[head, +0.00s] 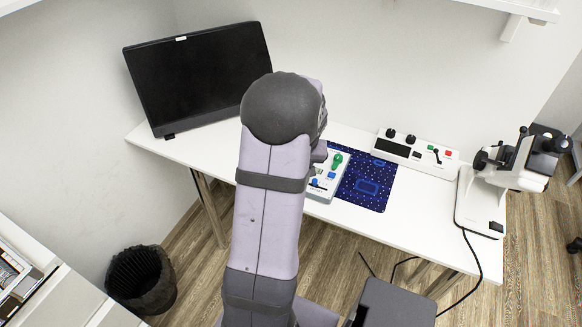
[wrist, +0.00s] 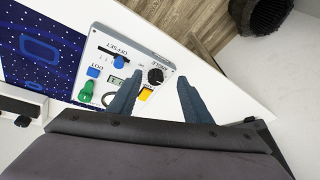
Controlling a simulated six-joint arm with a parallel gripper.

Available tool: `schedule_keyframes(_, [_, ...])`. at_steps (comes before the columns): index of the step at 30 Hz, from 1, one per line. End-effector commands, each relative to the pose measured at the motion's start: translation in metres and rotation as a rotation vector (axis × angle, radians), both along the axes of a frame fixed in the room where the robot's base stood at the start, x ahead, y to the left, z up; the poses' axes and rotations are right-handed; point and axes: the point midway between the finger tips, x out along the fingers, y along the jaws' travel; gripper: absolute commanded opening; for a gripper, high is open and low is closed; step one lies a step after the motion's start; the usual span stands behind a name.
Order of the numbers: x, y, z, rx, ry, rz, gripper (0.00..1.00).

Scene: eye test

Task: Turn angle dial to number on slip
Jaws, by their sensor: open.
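A pale control panel (wrist: 103,48) shows in the wrist view, with lettering rotated in the picture. A black round dial (wrist: 155,75) sits on it beside the word ANGLE. My gripper (wrist: 159,78) is open, and the dial appears between its fingertips. I cannot tell whether the fingers are level with the dial or above it. The dial's pointer is too small to read. A small display (wrist: 118,89) shows digits that I cannot make out. In the head view the panel (head: 322,191) is partly hidden by my arm, which also hides my gripper. I cannot identify a number slip.
The panel also has a yellow switch (wrist: 146,94), a green knob (wrist: 86,91), a blue button (wrist: 93,71) and an OFFSET slider (wrist: 112,62). A blue patterned mat (head: 377,194), a white control box (head: 422,152), a microscope-like instrument (head: 484,195) and a monitor (head: 195,75) share the desk.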

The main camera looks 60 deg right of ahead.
Motion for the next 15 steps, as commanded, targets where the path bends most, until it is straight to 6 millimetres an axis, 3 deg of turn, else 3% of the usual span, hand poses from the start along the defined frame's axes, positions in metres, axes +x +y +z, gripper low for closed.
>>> schedule_keyframes(4, [0.006,-0.016,0.008,-0.101,0.016,0.148,0.45])
schedule_keyframes(9, [0.005,-0.02,0.009,-0.154,0.054,0.28,0.45])
schedule_keyframes(15, [0.005,-0.019,0.008,-0.163,0.065,0.32,0.45])
